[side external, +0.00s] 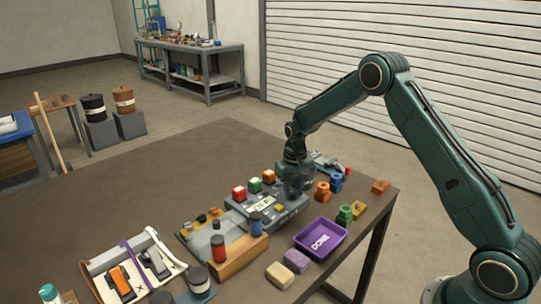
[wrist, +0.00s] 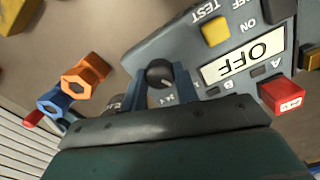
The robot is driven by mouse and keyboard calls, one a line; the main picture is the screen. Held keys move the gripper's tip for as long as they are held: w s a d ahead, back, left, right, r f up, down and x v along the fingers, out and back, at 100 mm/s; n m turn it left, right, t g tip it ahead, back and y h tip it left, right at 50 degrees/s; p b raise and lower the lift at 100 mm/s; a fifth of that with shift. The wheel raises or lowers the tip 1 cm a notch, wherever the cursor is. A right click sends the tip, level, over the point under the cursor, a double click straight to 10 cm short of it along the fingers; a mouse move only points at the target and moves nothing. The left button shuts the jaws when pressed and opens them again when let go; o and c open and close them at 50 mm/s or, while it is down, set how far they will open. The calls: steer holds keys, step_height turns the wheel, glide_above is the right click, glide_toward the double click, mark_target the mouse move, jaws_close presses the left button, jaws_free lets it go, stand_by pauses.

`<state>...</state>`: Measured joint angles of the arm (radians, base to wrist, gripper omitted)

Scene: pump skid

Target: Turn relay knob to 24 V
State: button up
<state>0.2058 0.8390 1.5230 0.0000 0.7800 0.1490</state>
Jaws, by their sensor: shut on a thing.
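The relay knob (wrist: 160,71) is a round black knob with a pale pointer line, on the grey relay unit (wrist: 190,52). In the wrist view, my gripper (wrist: 161,80) has its two blue fingers on either side of the knob and is shut on it. Small white lettering shows between the fingers, too small to read surely. The unit's display (wrist: 243,62) reads OFF. In the side view, my gripper (side external: 297,188) is down at the right end of the relay unit (side external: 258,212), and the arm hides the knob there.
A purple DONE tray (side external: 340,238) is in front. The table's back left is clear.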

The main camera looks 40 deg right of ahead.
mark_target(293, 192)
steer(key=m, duration=0.5)
steer(key=shift+m, duration=0.3)
steer(key=m, duration=0.5)
steer(key=shift+m, duration=0.3)
steer(key=o, duration=1)
steer(key=shift+c, duration=0.2)
steer(key=shift+r, duration=0.1)
step_height(293, 192, up, 14)
stand_by(0.3)
